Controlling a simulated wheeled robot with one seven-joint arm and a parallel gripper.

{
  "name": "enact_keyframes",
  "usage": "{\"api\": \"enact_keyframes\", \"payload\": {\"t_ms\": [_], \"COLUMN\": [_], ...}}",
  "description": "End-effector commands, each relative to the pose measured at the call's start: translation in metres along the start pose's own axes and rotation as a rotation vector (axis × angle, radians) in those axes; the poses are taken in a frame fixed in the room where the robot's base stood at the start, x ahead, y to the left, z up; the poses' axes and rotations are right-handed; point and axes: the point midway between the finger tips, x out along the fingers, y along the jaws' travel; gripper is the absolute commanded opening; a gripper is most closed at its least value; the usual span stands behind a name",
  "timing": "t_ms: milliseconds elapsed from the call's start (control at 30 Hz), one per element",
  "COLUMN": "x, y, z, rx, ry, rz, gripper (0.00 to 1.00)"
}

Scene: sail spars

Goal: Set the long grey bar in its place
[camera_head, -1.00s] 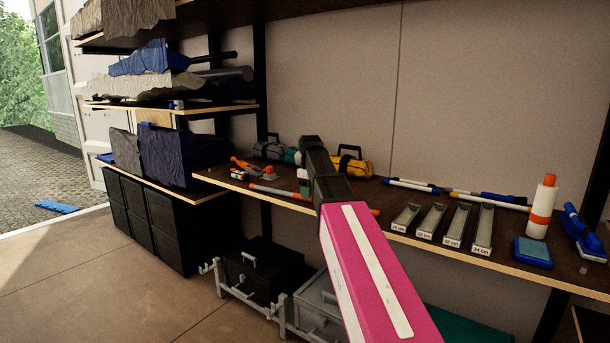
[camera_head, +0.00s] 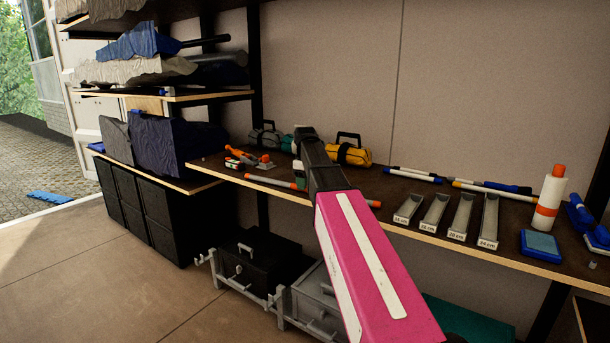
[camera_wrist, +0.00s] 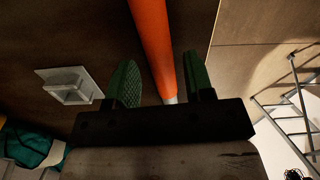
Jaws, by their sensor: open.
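A long bar with orange on it lies on the dark shelf (camera_head: 400,184). Its left stretch (camera_head: 275,181) shows left of my arm in the head view, and an orange tip shows right of it; my arm hides the middle. In the wrist view an orange length of a bar (camera_wrist: 152,40) with a pale grey end runs between the green pads of my gripper (camera_wrist: 160,62). The gripper is open, and the bar is nearer the right pad. I cannot tell if they touch. The head view hides the fingertips. Several grey labelled troughs (camera_head: 435,212) stand empty on the shelf.
A small pale square piece (camera_wrist: 68,86) lies left of the gripper. A yellow bag (camera_head: 352,152) and orange tools (camera_head: 245,157) stand near my arm. Blue and white spars (camera_head: 413,175) lie along the back. A white bottle (camera_head: 549,198) and blue box (camera_head: 539,244) stand at the right.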

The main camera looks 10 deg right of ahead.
Motion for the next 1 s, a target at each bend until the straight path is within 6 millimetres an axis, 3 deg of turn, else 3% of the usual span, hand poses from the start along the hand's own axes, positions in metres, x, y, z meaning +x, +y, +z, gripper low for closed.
{"api": "enact_keyframes", "payload": {"t_ms": [100, 233, 267, 1000], "x": [0.014, 0.012, 0.012, -0.015], "y": [0.0, 0.0, 0.0, 0.0], "z": [0.0, 0.0, 0.0, 0.0], "rx": [0.0, 0.0, 0.0, 0.0], "ry": [-0.001, 0.0, 0.0, 0.0], "rz": [-0.001, 0.0, 0.0, 0.0], "gripper": [0.45, 0.02, 0.0, 0.0]}}
